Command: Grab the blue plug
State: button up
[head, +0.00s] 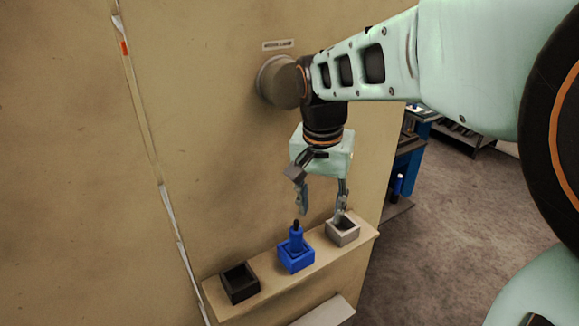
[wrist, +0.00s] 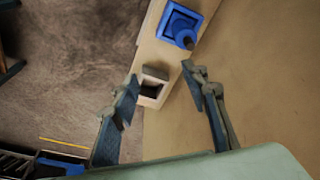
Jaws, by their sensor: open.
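The blue plug (head: 296,240) stands upright in a blue square holder (head: 296,262), the middle one of three on a wooden shelf (head: 268,279). It has a dark tip. In the wrist view the blue plug (wrist: 184,36) is at the top, beyond my fingertips. My gripper (head: 322,203) is open and empty, pointing down above the shelf. In the head view its fingers hang above and to the right of the plug, with one fingertip over the light grey holder (head: 342,233). In the wrist view my gripper (wrist: 160,72) has the grey holder between its fingers.
A black holder (head: 239,283) stands at the shelf's left end, seemingly empty. A tan wall panel (head: 200,150) with a round grey knob (head: 278,82) rises behind the shelf. A blue workbench (head: 408,155) stands farther right beyond open floor.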

aim_at(296, 229)
jog(key=shift+n, duration=0.7)
jog(key=a+f, duration=0.1)
jog(key=f, duration=0.1)
jog(key=a+f, duration=0.2)
jog(key=a+f+p, duration=0.1)
jog(key=f, duration=0.2)
jog(key=shift+s+a, duration=0.1)
jog(key=shift+a, duration=0.3)
jog(key=shift+r, duration=0.1)
jog(key=shift+c, duration=0.2)
grip_shut()
